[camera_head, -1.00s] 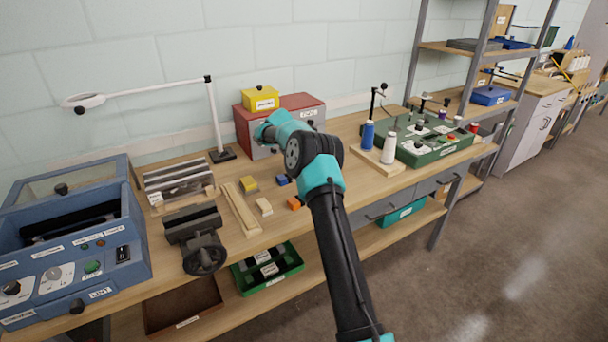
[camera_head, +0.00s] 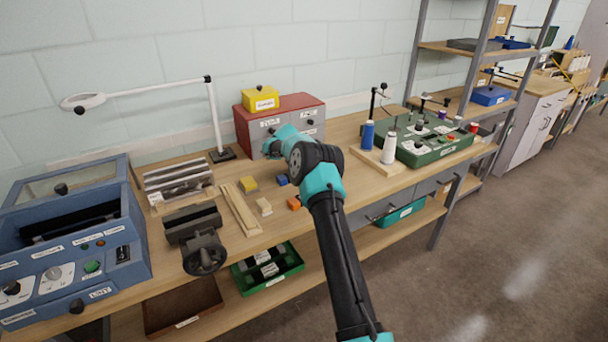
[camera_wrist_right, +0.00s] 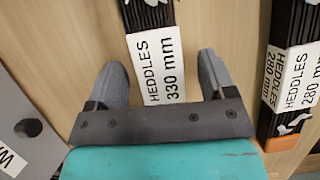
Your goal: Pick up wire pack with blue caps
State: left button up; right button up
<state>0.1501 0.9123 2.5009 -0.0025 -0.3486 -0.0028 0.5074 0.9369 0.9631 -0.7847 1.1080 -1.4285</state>
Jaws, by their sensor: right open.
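In the right wrist view, a dark pack with a white label reading "HEDDLES 330 mm" (camera_wrist_right: 158,66) lies between the spread fingers of my right gripper (camera_wrist_right: 163,68). The fingers are open, one on each side of the label and apart from it. A second dark pack, labelled "HEDDLES 280 mm" (camera_wrist_right: 292,75), lies to the right. No blue caps show on the visible parts of these packs. In the head view, my right arm reaches over the bench in front of the red-topped cabinet (camera_head: 302,101). A small blue piece (camera_head: 282,180) lies near it. My left gripper is out of view.
A grey front with a dark knob (camera_wrist_right: 29,128) is at the wrist view's left edge. Small yellow (camera_head: 248,184) and orange (camera_head: 294,203) pieces lie on the bench. A lamp (camera_head: 216,120) stands left of the cabinet, a green winding unit (camera_head: 440,155) to the right.

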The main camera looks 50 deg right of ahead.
jog(key=shift+f, duration=0.15)
dwell(0.3)
jog(key=c, duration=1.3)
notch_tip(320, 180, up, 10)
jog(key=shift+r, duration=0.1)
dwell(0.4)
